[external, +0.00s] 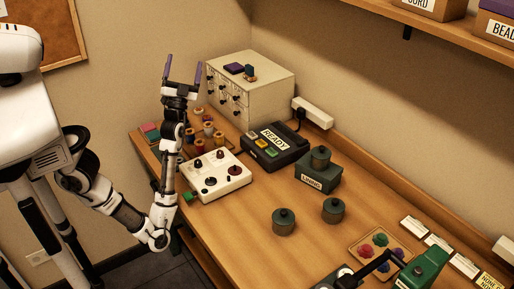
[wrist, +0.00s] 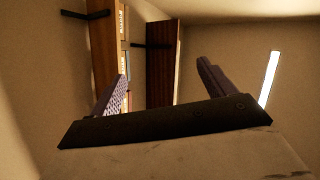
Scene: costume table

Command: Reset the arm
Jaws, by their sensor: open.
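My gripper (external: 182,72) is raised above the left end of the table in the external view, with its fingers pointing up. Its two purple fingers stand apart with nothing between them. In the wrist view my gripper (wrist: 160,88) also shows open and empty, with the wall and shelves beyond it. My arm is bent, with the elbow low beside the table's front edge and the forearm upright.
A white control box (external: 214,176), spools (external: 208,131), a drawer cabinet (external: 262,92) and a device marked READY (external: 274,147) stand near the arm. Dark lidded pots (external: 284,222) stand mid-table (external: 240,235). A shelf (external: 440,50) with boxes hangs at upper right.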

